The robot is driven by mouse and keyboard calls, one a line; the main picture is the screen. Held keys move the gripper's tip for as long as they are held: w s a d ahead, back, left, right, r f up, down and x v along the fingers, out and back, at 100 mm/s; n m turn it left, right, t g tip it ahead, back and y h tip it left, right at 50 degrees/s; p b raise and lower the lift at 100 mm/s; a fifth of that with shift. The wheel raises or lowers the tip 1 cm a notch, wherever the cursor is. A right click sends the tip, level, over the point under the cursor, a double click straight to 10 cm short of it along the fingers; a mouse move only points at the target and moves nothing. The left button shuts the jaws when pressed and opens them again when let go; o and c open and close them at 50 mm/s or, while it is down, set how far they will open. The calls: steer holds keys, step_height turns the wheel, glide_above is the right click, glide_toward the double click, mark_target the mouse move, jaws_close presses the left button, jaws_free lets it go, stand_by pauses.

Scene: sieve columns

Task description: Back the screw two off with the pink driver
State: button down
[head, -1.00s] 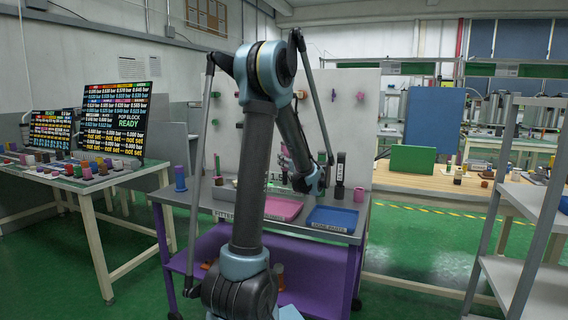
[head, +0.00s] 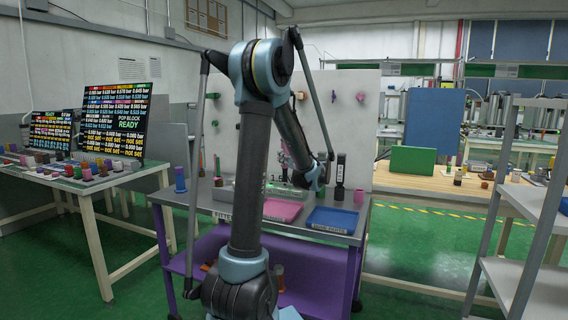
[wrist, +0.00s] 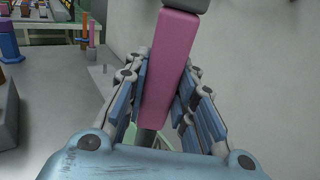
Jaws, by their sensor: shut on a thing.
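The pink driver (wrist: 170,65) has a long pink handle with a dark end at the top of the wrist view. My gripper (wrist: 168,80) is shut on this handle, with a blue-padded finger on each side. In the head view my gripper (head: 290,175) is above the back of the purple cart's grey top (head: 230,208), partly hidden by my arm. I cannot make out screw two in either view.
A pink tray (head: 282,210) and a blue tray (head: 333,219) lie on the cart's front. A black bottle (head: 340,177) and a small pink cylinder (head: 359,197) stand at its right. A white pegged panel (head: 350,130) rises behind.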

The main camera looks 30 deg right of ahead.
steer(key=shift+r, duration=1.65)
